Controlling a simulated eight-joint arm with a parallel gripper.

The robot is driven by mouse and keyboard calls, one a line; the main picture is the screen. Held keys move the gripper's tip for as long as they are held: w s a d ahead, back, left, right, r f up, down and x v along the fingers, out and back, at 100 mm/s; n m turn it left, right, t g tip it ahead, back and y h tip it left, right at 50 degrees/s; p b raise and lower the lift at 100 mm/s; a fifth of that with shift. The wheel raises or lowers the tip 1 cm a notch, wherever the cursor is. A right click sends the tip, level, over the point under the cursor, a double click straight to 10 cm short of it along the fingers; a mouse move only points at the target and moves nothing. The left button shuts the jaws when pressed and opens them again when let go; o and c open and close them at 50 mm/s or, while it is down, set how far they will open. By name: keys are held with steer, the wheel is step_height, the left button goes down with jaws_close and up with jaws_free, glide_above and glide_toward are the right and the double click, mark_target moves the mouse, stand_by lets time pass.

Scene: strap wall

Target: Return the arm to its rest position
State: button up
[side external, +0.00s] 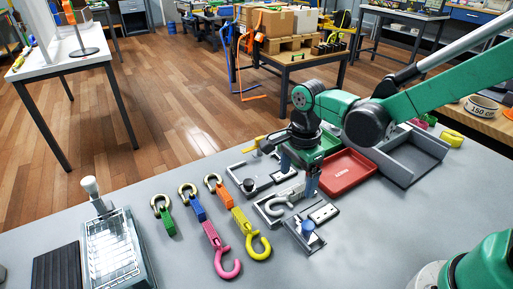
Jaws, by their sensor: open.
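My gripper (300,176) points down over the grey work table (180,262), near its middle. It is open, and its fingers stand close to a pale grey hook (275,208) on a small grey plate. I cannot tell whether the fingers touch the hook or the plate. My green arm reaches in from the right side of the picture, bent at the elbow.
Straps with green, blue, orange, pink and yellow parts (238,220) lie left of my gripper. A red tray (347,172) and a grey bin (412,157) stand to its right. A glass-topped box (113,250) with a knob is at front left.

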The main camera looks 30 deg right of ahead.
steer(key=shift+r, duration=1.15)
steer(key=shift+r, duration=0.25)
steer(key=c, duration=0.6)
steer(key=shift+r, duration=2.75)
steer(key=c, duration=0.5)
